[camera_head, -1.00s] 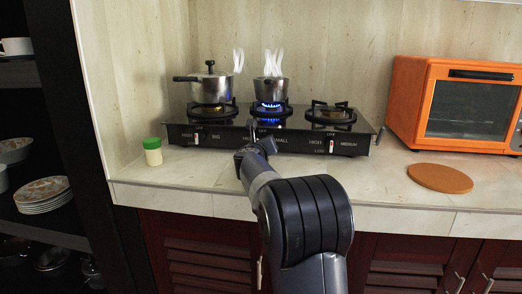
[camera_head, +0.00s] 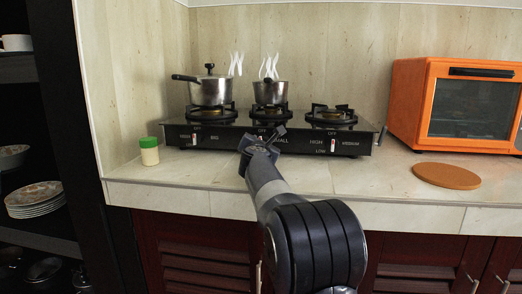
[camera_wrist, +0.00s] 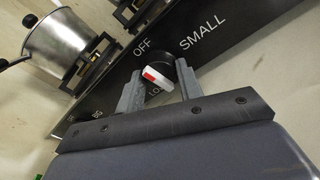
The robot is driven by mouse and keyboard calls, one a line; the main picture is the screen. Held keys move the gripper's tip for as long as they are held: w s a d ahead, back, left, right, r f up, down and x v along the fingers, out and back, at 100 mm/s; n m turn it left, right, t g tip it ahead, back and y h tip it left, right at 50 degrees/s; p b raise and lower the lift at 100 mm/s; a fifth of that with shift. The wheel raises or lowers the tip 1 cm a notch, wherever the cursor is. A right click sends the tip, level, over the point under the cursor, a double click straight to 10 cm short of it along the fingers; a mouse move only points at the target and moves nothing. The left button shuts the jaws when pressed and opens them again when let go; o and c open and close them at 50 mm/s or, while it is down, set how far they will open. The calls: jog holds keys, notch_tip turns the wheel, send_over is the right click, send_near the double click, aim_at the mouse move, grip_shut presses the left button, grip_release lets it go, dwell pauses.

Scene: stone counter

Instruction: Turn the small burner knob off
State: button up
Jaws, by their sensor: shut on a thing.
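The small burner knob (camera_wrist: 170,74), black with a white and red bar, sits on the stove's black front panel below the "OFF" mark and beside "SMALL". My gripper (camera_wrist: 159,70) is shut on it, one finger on each side. In the head view my gripper (camera_head: 264,138) covers the knob at the middle of the stove (camera_head: 225,136). The uncovered middle pot (camera_head: 270,93) stands on the small burner, and no flame shows under it. White wisps rise above it.
A lidded pot (camera_head: 208,92) stands on the left burner, and the right burner (camera_head: 331,116) is empty. A green-capped jar (camera_head: 149,153) is on the left. An orange oven (camera_head: 411,95) and a round brown mat (camera_head: 446,176) are on the right. The counter front is clear.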

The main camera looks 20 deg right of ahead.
jog(key=shift+f+m+b, duration=0.2)
jog(key=shift+m+b, duration=0.2)
jog(key=shift+m, duration=0.2)
jog(key=shift+r, duration=0.1)
jog(key=o, duration=0.7)
jog(key=shift+s, duration=0.1)
jog(key=b+v, duration=0.1)
jog(key=v, duration=0.9)
jog(key=shift+s+a+b, duration=0.2)
jog(key=shift+s+b, duration=0.1)
jog(key=shift+b, duration=0.05)
jog(key=x, duration=0.3)
jog(key=p+x, duration=0.1)
jog(key=x, duration=0.7)
jog(key=shift+r+p, duration=0.15)
jog(key=shift+p, duration=0.15)
